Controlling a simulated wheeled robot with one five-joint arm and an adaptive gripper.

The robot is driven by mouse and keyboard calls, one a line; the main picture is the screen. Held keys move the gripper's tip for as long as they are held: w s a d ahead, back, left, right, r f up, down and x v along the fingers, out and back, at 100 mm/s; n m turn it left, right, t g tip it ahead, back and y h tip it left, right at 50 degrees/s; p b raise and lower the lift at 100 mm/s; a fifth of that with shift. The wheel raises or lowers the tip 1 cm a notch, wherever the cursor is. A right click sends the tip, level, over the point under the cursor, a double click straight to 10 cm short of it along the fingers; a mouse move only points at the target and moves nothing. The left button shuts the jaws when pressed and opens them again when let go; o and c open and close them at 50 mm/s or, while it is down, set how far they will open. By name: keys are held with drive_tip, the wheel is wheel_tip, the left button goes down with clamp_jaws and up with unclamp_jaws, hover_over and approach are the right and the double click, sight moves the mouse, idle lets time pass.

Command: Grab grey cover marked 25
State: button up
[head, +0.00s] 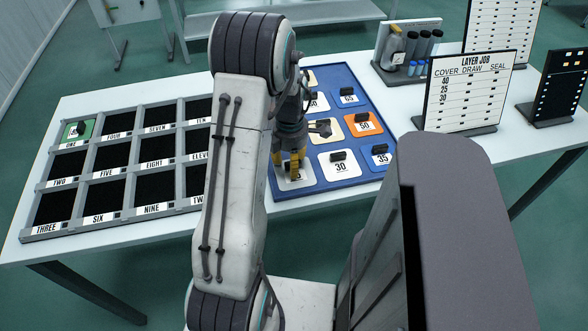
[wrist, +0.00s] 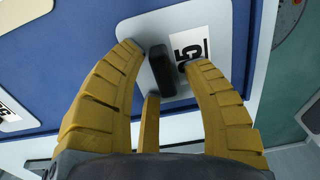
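A pale grey cover (head: 281,185) lies at the front left of the blue tray, largely hidden by my arm and gripper in the head view. In the wrist view the cover (wrist: 222,75) has a black handle (wrist: 160,72) and a white label on which a 5 shows; the rest of the number is hidden, so I cannot confirm 25. My gripper (head: 294,166) is directly over this cover. In the wrist view its yellow fingers (wrist: 165,62) stand open on both sides of the handle, with small gaps.
The blue tray (head: 352,183) also holds covers marked 30 (head: 341,168), 35 (head: 380,160), 50 (head: 363,125) and 65. A rack of labelled compartments (head: 108,217) stands left; ONE holds a green cover (head: 78,131). A LAYER JOB board (head: 470,92) stands right, with bottles behind.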

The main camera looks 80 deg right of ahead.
clamp_jaws()
drive_tip(key=shift+r, duration=0.1)
idle(0.4)
